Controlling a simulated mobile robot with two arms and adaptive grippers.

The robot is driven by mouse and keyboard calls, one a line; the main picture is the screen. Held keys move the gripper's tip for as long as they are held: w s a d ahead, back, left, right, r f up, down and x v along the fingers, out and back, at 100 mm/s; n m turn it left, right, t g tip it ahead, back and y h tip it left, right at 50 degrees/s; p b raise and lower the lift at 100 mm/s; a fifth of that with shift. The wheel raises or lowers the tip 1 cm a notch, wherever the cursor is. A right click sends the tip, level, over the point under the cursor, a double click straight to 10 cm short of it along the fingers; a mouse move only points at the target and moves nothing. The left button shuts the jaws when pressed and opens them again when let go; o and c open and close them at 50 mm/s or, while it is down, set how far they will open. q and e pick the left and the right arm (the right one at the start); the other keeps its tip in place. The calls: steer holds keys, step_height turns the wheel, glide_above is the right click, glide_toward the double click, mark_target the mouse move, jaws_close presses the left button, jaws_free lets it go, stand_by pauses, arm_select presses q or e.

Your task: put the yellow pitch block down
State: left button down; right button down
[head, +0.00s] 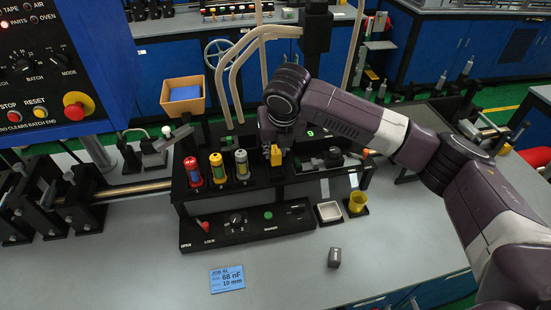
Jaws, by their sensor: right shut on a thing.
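The yellow pitch block (276,157) is small and shows just below my right gripper (274,146), which is shut on it. The gripper points down over the black machine (240,195), right of the red, yellow and green-grey cylinders standing in its top. I cannot tell whether the block touches the machine. The fingertips are small and partly dark against the machine. My left gripper is not in view.
Curved pale tubes rise behind the machine.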

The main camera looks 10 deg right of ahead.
mark_target(275, 162)
steer(key=shift+f, duration=0.2)
steer(key=shift+s+f, duration=0.1)
steer(key=shift+f, duration=0.2)
step_height(275, 162, down, 3)
steer(key=shift+f+p, duration=0.2)
steer(key=shift+p, duration=0.3)
steer(key=shift+f, duration=0.15)
steer(key=c, duration=1.7)
jaws_free()
steer(key=shift+c, duration=0.2)
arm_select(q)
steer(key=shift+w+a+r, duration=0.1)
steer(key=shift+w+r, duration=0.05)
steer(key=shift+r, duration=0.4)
